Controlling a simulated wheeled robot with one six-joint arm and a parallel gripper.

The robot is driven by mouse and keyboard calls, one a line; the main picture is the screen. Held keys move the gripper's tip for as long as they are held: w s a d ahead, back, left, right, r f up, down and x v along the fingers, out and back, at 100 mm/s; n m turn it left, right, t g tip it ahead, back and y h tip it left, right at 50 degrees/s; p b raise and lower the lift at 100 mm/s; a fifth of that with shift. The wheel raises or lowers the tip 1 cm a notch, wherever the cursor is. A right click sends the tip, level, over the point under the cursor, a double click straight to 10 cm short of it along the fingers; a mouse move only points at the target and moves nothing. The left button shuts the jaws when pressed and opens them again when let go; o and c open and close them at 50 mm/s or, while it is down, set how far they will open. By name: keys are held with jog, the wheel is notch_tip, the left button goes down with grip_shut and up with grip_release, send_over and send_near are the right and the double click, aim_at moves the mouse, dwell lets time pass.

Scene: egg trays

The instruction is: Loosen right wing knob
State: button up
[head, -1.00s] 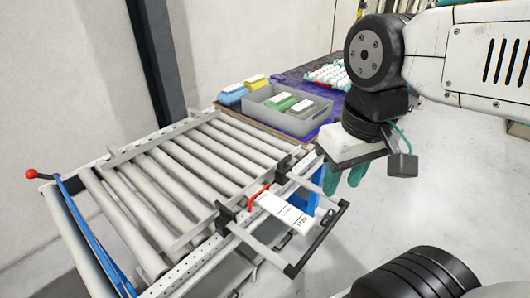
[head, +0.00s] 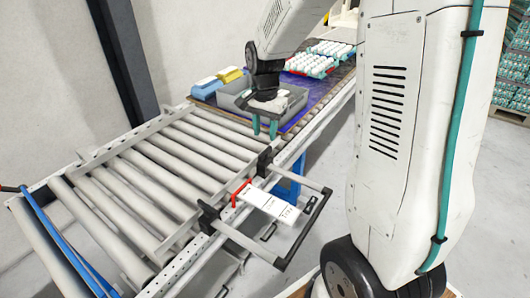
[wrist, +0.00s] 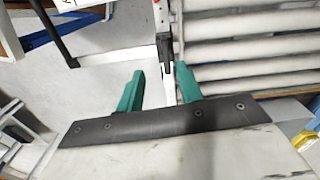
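The right black clamp block (head: 265,160) sits on the conveyor's side rail, where one arm of the black-handled frame joins it. A dark fitting on the rail, probably this clamp, shows in the wrist view (wrist: 165,48) just beyond the fingertips. The wing shape of its knob cannot be made out. The left clamp block (head: 208,218) sits nearer on the same rail. My gripper (head: 264,135) points down just above and behind the right clamp, apart from it. Its two teal fingers are spread and empty in the wrist view (wrist: 159,70).
The frame's black handle (head: 308,230) juts out over the floor, with a white labelled plate (head: 270,205) and red lever (head: 240,192) beside it. Rollers (head: 180,150) fill the left. A grey crate (head: 232,102) and egg trays (head: 312,65) stand behind.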

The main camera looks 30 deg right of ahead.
aim_at(265, 151)
jog(key=f, duration=0.1)
jog(key=w+f, duration=0.1)
jog(key=d+f+m, duration=0.1)
jog(key=shift+w+d, duration=0.1)
jog(key=shift+w, duration=0.15)
notch_tip(265, 151, down, 7)
jog(key=shift+f, duration=0.1)
jog(key=shift+c, duration=0.4)
grip_shut()
